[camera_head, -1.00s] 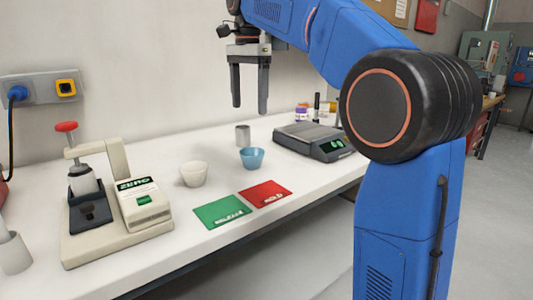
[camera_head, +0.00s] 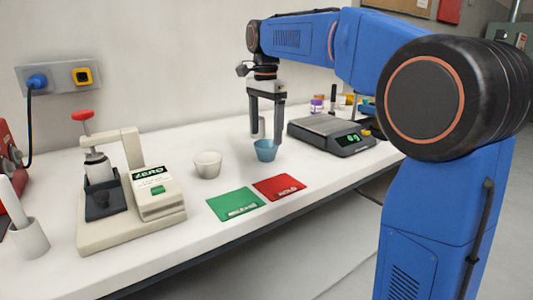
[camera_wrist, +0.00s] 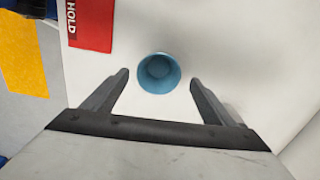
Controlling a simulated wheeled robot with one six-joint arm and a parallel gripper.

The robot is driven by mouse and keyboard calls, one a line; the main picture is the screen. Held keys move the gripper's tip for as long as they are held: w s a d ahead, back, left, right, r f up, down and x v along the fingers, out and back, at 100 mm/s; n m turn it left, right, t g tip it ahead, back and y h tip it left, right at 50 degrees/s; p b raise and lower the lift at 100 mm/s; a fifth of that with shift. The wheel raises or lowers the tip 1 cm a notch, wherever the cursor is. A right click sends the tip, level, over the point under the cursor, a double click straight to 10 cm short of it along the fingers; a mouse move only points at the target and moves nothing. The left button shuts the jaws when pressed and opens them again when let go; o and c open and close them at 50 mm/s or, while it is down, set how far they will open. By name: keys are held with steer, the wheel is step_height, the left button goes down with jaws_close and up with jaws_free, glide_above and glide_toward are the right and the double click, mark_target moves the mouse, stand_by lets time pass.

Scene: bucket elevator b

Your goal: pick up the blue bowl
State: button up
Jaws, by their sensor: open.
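The blue bowl (camera_head: 265,151) stands upright on the white bench, right of the white bowl and behind the red card. My gripper (camera_head: 265,142) is open, pointing down, with its fingers at the bowl in the head view. In the wrist view the blue bowl (camera_wrist: 159,73) looks empty and lies just ahead of the gap between the open fingertips (camera_wrist: 158,77). I see no clear contact between fingers and bowl, and their exact height over the bench is hard to tell.
A white bowl (camera_head: 207,165) stands to the left. A green card (camera_head: 236,203) and a red HOLD card (camera_head: 280,187) lie in front. A scale (camera_head: 331,135) is close on the right, a press device (camera_head: 130,190) on the left.

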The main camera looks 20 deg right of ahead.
mark_target(267, 145)
steer(key=shift+s+d+f, duration=0.1)
steer(key=shift+f, duration=2.6)
steer(key=c, duration=1.1)
